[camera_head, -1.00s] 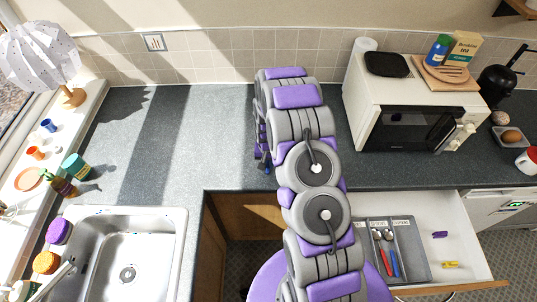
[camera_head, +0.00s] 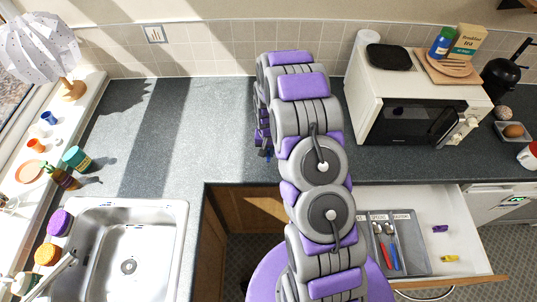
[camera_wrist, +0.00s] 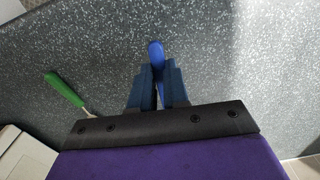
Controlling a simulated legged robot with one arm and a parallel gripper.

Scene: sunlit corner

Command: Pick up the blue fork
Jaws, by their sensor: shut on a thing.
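In the wrist view, the blue handle of the fork (camera_wrist: 156,52) sticks out between the two dark blue fingers of my gripper (camera_wrist: 158,78). The gripper is shut on it. The fork's other end is hidden behind the fingers and the dark wrist plate. Speckled grey counter lies behind it; I cannot tell how far the fork is above the surface. In the head view, only a small dark part of my gripper (camera_head: 266,152) shows at the left of my arm, over the counter, and the fork cannot be made out there.
A green-handled utensil (camera_wrist: 64,90) lies on the counter left of my gripper. A microwave (camera_head: 415,110) stands at right. Below it, an open drawer (camera_head: 452,208) holds a cutlery tray (camera_head: 412,250) with red- and blue-handled spoons. A sink (camera_head: 178,215) is at left; counter between is clear.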

